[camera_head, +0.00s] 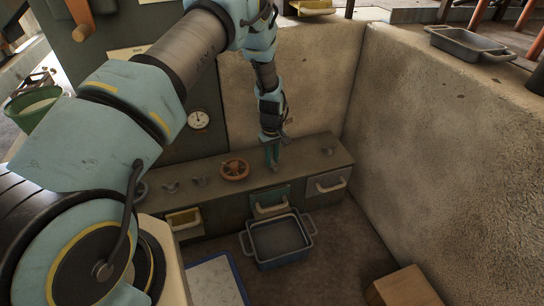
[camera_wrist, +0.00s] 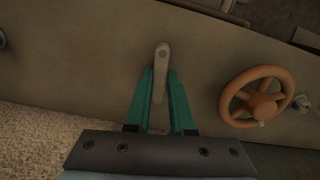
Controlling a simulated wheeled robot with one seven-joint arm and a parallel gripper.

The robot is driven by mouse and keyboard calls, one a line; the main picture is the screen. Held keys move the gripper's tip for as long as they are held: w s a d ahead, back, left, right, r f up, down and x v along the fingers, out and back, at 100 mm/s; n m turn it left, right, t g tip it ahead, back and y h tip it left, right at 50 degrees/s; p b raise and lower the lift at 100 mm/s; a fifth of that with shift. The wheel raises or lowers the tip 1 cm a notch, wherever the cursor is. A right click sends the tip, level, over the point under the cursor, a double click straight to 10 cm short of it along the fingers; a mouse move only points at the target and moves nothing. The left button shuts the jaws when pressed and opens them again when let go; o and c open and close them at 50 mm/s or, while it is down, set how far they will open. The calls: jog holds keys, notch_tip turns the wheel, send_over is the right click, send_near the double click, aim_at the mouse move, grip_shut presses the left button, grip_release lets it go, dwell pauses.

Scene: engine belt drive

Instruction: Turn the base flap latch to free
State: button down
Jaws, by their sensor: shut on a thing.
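The latch is a small grey lever with a rounded end (camera_wrist: 162,56), standing out from the top of the long base ledge. My gripper (camera_wrist: 160,76) has its two green fingers on either side of the lever, shut on it. In the head view my gripper (camera_head: 272,156) points down onto the ledge (camera_head: 300,157) and hides the latch. Below it is a green flap (camera_head: 283,192) with a pale handle. The frames do not show whether the latch is locked or free.
An orange handwheel (camera_head: 234,170) stands left of my gripper on the ledge; it also shows in the wrist view (camera_wrist: 234,91). A grey flap (camera_head: 318,187) is to the right. A blue-grey tray (camera_head: 267,261) sits on the floor below. Concrete walls (camera_head: 430,130) close the right side.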

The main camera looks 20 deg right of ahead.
aim_at(272, 161)
jog(key=shift+m, duration=0.8)
jog(key=c, duration=0.8)
grip_release()
notch_tip(272, 161, up, 11)
jog(key=p, duration=0.2)
jog(key=shift+f+p, duration=0.1)
jog(key=shift+p, duration=0.2)
